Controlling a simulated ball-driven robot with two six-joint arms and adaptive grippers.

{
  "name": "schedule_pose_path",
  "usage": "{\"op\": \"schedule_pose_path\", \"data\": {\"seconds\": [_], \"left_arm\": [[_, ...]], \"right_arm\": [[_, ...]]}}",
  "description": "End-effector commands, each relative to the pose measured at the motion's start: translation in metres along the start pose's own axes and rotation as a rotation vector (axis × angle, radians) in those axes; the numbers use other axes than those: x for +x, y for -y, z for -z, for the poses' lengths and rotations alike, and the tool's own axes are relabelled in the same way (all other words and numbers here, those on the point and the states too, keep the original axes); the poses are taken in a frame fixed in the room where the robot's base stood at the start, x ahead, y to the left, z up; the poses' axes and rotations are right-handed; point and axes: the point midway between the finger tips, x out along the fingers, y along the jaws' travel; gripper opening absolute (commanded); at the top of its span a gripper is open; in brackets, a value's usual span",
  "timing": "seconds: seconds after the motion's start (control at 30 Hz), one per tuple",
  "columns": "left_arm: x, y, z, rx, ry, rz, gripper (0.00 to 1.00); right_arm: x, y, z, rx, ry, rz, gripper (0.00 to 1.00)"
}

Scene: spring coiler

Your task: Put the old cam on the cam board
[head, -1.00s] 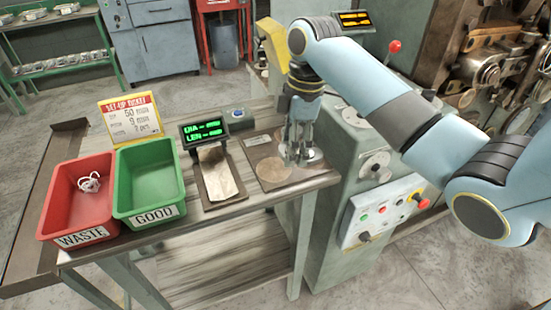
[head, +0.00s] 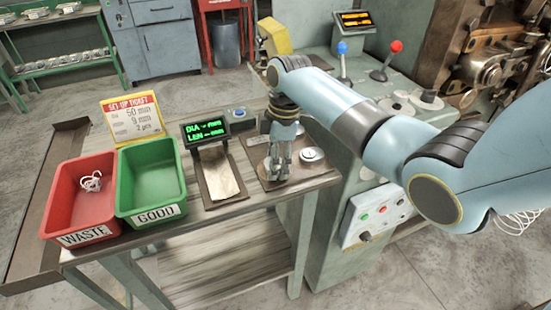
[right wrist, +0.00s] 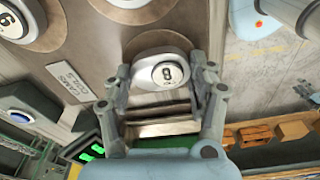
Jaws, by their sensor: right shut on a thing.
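The cam board (head: 325,171) is a brown board at the right end of the bench, with a small label. In the right wrist view its brown surface (right wrist: 105,65) carries a "CAMS COILS" label. My right gripper (head: 276,177) points down over the left part of the board. In the right wrist view, my right gripper (right wrist: 168,85) is shut on a pale rounded cam (right wrist: 165,73) whose number looks like 8. I cannot tell whether this cam touches the board. Another round cam (head: 312,154) lies on the board, right of the gripper. My left gripper is not in view.
A measuring stand with a green display (head: 205,130) is left of the board. Further left are a green GOOD bin (head: 152,190), a red WASTE bin (head: 80,210) holding a white coil, and a set-up ticket (head: 132,118). The machine with levers (head: 380,75) stands behind and to the right.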

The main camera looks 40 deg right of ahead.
Motion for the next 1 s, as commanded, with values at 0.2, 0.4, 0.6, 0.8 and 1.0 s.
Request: {"op": "schedule_pose_path", "data": {"seconds": [0.2, 0.4, 0.6, 0.8, 1.0], "left_arm": [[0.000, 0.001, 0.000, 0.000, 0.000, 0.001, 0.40], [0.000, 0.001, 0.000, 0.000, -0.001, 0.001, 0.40], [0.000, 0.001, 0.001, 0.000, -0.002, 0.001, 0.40], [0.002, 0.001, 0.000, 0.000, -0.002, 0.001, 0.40], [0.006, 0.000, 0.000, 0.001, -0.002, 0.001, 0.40]], "right_arm": [[0.001, 0.000, 0.000, 0.000, 0.000, 0.001, 0.81], [0.001, 0.000, 0.000, 0.000, 0.000, 0.001, 0.81], [-0.011, -0.001, 0.000, 0.000, 0.000, -0.002, 0.81], [-0.053, -0.001, 0.000, -0.001, 0.000, -0.005, 0.81], [-0.095, -0.001, 0.000, 0.000, 0.000, -0.003, 0.81]]}}
